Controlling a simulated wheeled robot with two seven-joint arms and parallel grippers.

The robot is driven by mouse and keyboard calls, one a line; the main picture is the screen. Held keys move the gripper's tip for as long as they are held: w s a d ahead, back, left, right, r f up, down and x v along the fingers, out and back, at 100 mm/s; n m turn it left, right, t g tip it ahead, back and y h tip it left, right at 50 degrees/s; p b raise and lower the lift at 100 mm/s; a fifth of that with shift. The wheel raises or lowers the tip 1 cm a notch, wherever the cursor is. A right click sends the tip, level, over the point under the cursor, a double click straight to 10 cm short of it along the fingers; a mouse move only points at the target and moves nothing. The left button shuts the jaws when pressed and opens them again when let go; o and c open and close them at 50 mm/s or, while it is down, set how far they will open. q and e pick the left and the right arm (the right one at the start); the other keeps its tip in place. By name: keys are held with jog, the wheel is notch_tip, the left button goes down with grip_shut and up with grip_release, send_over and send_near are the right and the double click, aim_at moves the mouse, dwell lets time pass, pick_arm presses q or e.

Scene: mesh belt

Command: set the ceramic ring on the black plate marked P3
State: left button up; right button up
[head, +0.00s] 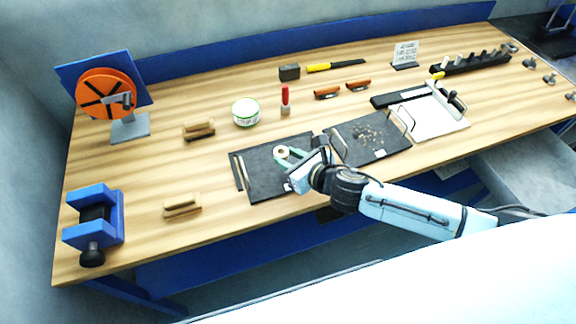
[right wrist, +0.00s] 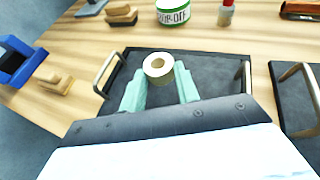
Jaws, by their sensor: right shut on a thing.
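The ceramic ring (head: 281,150) is a small cream-coloured ring with a round hole; it also shows in the right wrist view (right wrist: 158,67). My right gripper (head: 287,155) is shut on it, with a pale green finger on each side in the right wrist view (right wrist: 160,84). The ring is over a black plate (head: 262,180) with metal handles; I cannot tell whether it touches the plate. A white label on this plate is partly hidden by my gripper and unreadable. My left gripper is not in view.
A second black plate (head: 350,149) with crumbs stands to the right. Behind are a white-green tub (head: 246,113) and a red-handled tool (head: 285,102). Wooden blocks (head: 182,206) and a blue vise (head: 94,222) are at left. Bare wood lies left of the plate.

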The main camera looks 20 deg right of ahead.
notch_tip(320, 180, down, 4)
jog(key=shift+r+b, duration=0.15)
jog(key=shift+b, duration=0.35)
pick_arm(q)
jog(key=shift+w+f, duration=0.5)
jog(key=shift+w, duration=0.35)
pick_arm(e)
jog(key=shift+w, duration=0.1)
jog(key=shift+f, duration=0.25)
jog(key=o, duration=1)
jog(key=shift+c, duration=0.2)
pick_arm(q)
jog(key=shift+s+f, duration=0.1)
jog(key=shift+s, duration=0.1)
pick_arm(e)
jog(key=shift+r, duration=0.2)
jog(key=v, duration=1.1)
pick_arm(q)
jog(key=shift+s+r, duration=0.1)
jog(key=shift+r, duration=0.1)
pick_arm(e)
jog(key=shift+s+d+r, duration=0.15)
jog(key=shift+s+r, duration=0.1)
jog(key=shift+s, duration=0.15)
